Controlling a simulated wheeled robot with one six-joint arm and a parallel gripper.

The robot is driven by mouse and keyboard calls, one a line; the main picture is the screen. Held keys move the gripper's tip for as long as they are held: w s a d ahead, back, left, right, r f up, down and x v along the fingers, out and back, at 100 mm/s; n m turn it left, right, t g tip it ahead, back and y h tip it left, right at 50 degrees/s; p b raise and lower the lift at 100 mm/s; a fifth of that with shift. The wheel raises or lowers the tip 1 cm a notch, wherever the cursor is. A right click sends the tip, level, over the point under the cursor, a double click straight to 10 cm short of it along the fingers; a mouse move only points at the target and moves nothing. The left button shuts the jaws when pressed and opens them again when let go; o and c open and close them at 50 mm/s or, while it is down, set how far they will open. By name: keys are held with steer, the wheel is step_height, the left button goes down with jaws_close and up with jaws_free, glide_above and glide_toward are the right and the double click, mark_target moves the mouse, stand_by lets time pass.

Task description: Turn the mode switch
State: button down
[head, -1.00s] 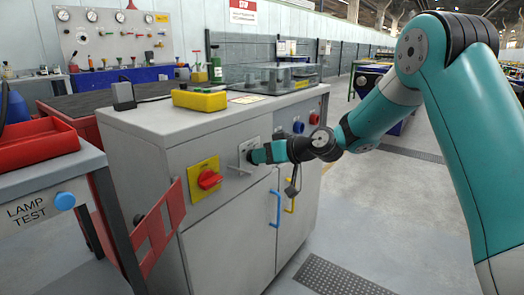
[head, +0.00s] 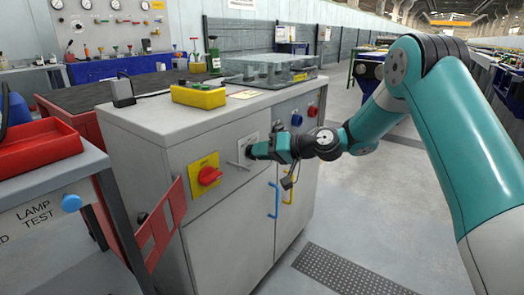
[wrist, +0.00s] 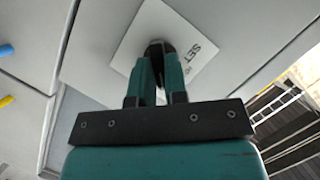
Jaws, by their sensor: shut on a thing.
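My gripper (head: 255,152) reaches the front of the grey cabinet (head: 225,215) at a small pale plate (head: 247,143). In the wrist view this plate (wrist: 200,38) looks white and carries the word SET. My gripper's fingers (wrist: 160,65) are shut on a dark knob (wrist: 155,47) at the middle of the plate. The fingers hide most of the knob, and I cannot read its setting. A thin pale bar (head: 238,166) shows at the plate's lower left in the head view. No label naming the mode switch is readable.
A red rotary switch (head: 209,175) on a yellow plate is left of my gripper. A blue knob (head: 296,119) and a red knob (head: 312,110) are to its right. Blue (head: 274,200) and yellow (head: 288,191) door handles are below. A red hinged panel (head: 160,225) stands at left.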

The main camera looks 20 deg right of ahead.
steer(key=c, duration=1.1)
jaws_free()
steer(key=shift+c, duration=0.2)
steer(key=p+v, duration=0.2)
steer(key=v, duration=1.5)
steer(key=shift+d, duration=0.25)
